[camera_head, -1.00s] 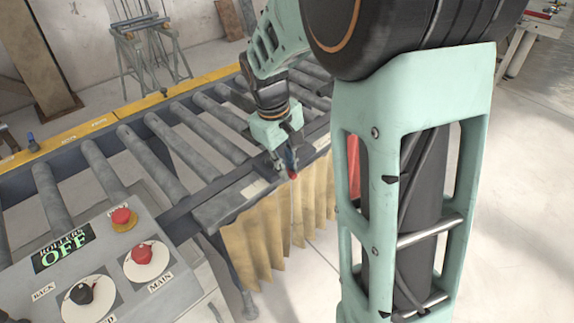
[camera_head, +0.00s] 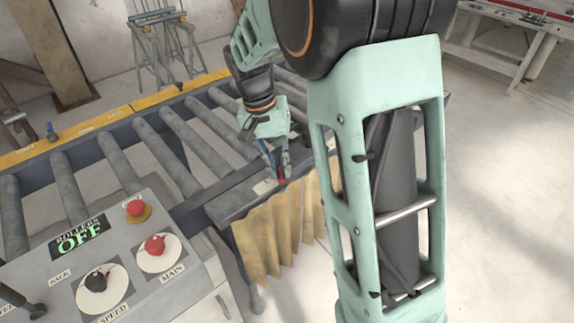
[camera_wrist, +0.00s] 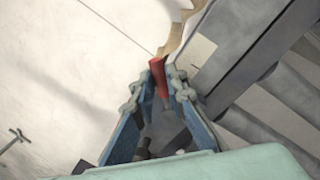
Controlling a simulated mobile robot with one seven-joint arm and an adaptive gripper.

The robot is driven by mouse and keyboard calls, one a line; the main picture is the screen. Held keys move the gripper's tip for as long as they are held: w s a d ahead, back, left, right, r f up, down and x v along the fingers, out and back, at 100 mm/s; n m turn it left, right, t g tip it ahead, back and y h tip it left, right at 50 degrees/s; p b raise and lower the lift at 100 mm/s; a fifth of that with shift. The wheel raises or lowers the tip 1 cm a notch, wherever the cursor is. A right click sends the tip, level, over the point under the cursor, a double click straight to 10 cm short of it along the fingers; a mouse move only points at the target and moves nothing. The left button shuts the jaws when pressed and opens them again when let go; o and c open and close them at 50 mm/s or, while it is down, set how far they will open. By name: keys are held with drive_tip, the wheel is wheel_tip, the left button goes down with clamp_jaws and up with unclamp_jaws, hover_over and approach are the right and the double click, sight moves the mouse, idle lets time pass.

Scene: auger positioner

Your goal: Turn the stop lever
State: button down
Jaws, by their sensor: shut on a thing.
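The stop lever (camera_wrist: 158,70) shows as a red handle between the fingertips of my gripper (camera_wrist: 158,82) in the wrist view. The fingers are shut on it, and the red end sticks out past them. In the head view my gripper (camera_head: 276,165) points down at the front rail of the roller conveyor. The red lever end (camera_head: 281,182) shows just below the fingertips, at the rail's edge. The lever's base and pivot are hidden by the fingers or too small to make out.
A control panel (camera_head: 120,240) with red buttons and a display reading OFF stands at the lower left. Grey rollers (camera_head: 150,150) lie behind the rail. A tan strip curtain (camera_head: 270,240) hangs below it. Open floor lies to the right.

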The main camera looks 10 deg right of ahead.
drive_tip(key=m, duration=0.1)
drive_tip(key=w+a+m+p, duration=0.1)
drive_tip(key=m, duration=0.1)
drive_tip(key=a+m, duration=0.1)
drive_tip(key=shift+w+a+r+m+g, duration=0.1)
drive_tip(key=shift+w+r+m+g, duration=0.05)
drive_tip(key=shift+w+m+g, duration=0.2)
drive_tip(key=shift+w+a+m+g+y+p, duration=0.1)
drive_tip(key=shift+w+a+m+y+p, duration=0.15)
drive_tip(key=shift+m, duration=0.45)
drive_tip(key=shift+w+a+m+g+y+p, duration=0.2)
drive_tip(key=shift+w+m+p, duration=0.15)
drive_tip(key=shift+m, duration=0.4)
drive_tip(key=shift+w+a+m+g+y+p, duration=0.15)
drive_tip(key=shift+w+a+m+p, duration=0.15)
drive_tip(key=shift+m, duration=0.4)
drive_tip(key=c, duration=1.9)
unclamp_jaws()
drive_tip(key=shift+c, duration=0.2)
drive_tip(key=v, duration=1.1)
drive_tip(key=shift+r, duration=0.4)
drive_tip(key=shift+s, duration=0.1)
